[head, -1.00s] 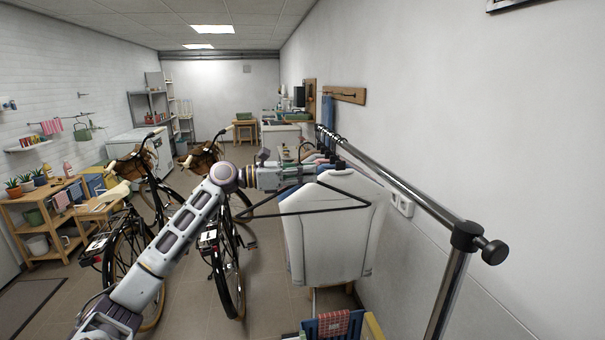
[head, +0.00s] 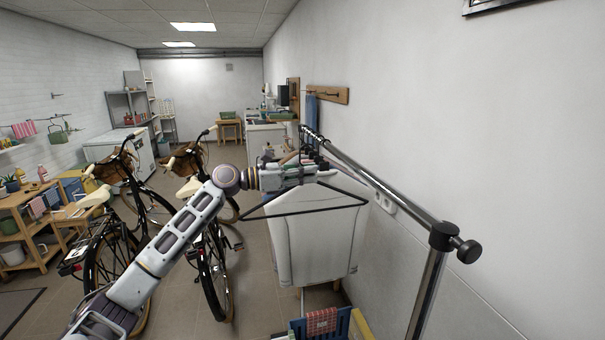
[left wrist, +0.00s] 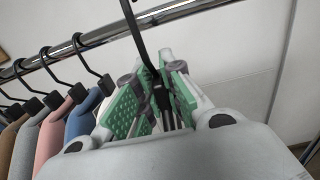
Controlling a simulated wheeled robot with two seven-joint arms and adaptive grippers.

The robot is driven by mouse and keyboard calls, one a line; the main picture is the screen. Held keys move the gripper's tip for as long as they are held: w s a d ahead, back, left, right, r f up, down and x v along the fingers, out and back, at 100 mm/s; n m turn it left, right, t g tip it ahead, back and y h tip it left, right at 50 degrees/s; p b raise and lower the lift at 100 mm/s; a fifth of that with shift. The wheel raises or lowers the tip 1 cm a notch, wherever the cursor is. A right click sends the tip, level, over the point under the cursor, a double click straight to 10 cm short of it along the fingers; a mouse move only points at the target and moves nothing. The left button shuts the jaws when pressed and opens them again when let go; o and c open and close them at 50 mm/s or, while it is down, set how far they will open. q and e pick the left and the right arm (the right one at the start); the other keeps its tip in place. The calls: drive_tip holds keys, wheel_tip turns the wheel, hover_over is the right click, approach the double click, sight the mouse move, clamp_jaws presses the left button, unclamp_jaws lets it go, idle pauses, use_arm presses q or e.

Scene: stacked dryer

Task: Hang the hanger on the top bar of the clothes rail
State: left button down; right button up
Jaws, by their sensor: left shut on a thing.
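A bare black hanger (head: 307,211) is held by my left gripper (head: 322,172), with its triangular frame spreading below the fingers. In the left wrist view the green-padded fingers (left wrist: 153,100) are shut around the hanger's neck, and the hook (left wrist: 136,32) rises above them. The hook crosses in front of the clothes rail's top bar (left wrist: 100,36); its tip is cut off, so I cannot tell whether it touches the bar. In the head view the top bar (head: 385,187) runs along the right wall, just right of the gripper. My right gripper is not in view.
Brown, grey, pink and blue garments (left wrist: 80,122) hang on the bar beside the gripper. A white garment (head: 312,250) hangs behind the hanger. The rail's upright (head: 425,295) stands at the near end. Bicycles (head: 210,270) stand left. The bar's near stretch is clear.

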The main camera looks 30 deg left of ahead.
use_arm(q)
drive_tip(key=shift+p+x, duration=0.75)
drive_tip(key=shift+x, duration=3.5)
drive_tip(key=shift+w+d+f+p, duration=0.15)
drive_tip(key=shift+f+p, duration=0.25)
drive_tip(key=shift+f, duration=0.05)
drive_tip(key=shift+f+p, duration=0.15)
drive_tip(key=shift+p, duration=0.2)
drive_tip(key=shift+f, duration=0.1)
drive_tip(key=c, duration=1.5)
unclamp_jaws()
drive_tip(key=shift+o, duration=0.2)
drive_tip(key=shift+v, duration=6)
